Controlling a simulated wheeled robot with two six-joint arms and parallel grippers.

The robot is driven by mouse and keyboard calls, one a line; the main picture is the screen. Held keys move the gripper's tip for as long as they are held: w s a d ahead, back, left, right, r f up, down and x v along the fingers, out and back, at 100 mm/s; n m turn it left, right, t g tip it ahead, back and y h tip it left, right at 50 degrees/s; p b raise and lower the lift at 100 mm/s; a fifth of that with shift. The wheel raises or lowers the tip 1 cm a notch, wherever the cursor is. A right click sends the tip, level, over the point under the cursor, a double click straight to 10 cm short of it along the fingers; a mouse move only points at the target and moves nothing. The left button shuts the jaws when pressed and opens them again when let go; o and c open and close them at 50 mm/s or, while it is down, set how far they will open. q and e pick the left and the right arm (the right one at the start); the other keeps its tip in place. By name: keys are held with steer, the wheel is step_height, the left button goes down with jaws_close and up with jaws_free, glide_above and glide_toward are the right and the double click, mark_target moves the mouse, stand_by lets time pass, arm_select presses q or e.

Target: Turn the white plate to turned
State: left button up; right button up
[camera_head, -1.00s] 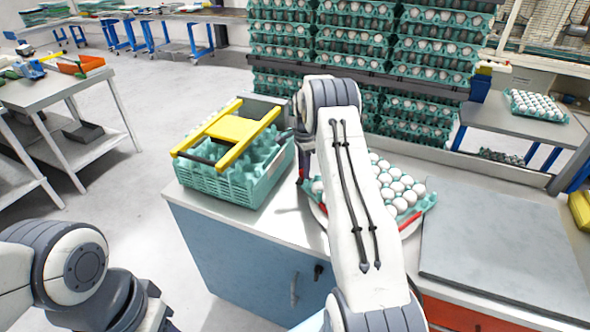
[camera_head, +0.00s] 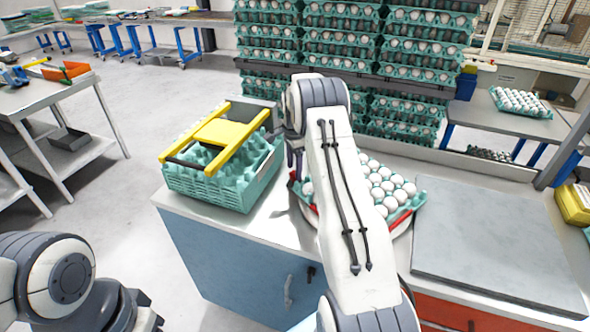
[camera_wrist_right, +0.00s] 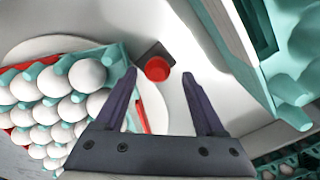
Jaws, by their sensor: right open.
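The white plate (camera_wrist_right: 154,106) is a round disc under a teal tray of white eggs (camera_wrist_right: 68,112) in the right wrist view. In the head view only part of the plate's rim (camera_head: 404,228) shows beside the egg tray (camera_head: 408,207); my right arm hides much of both. A red knob (camera_wrist_right: 157,69) on a dark base stands next to the plate. My right gripper (camera_wrist_right: 158,82) is open, with its fingers on either side of the knob in the picture; contact cannot be told. It is partly hidden in the head view (camera_head: 297,160). My left gripper is out of view.
A teal crate (camera_head: 215,190) with a yellow frame (camera_head: 222,132) stands left of my right gripper on the counter. A flat grey slab (camera_head: 490,240) lies to the right. Stacked egg trays (camera_head: 345,40) stand behind. A side table (camera_head: 45,95) is at left.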

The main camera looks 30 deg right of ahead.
step_height(320, 180, up, 9)
steer(key=b, duration=0.1)
steer(key=shift+r, duration=0.15)
stand_by(0.4)
steer(key=s+a+r+n, duration=0.2)
steer(key=s+a+n, duration=0.15)
steer(key=a, duration=0.55)
steer(key=s+a+r+n, duration=0.2)
steer(key=a+n, duration=0.2)
steer(key=a, duration=0.5)
steer(key=s+a+r+n, duration=0.2)
steer(key=a+r+n, duration=0.15)
steer(key=a, duration=0.55)
steer(key=s+a+n, duration=0.9)
steer(key=s+a, duration=0.1)
steer(key=s, duration=0.5)
steer(key=s+f+n+y, duration=0.1)
steer(key=s+f+n, duration=0.3)
steer(key=s, duration=1)
steer(key=n, duration=0.3)
steer(key=shift+s+a+n, duration=0.3)
steer(key=shift+s, duration=0.1)
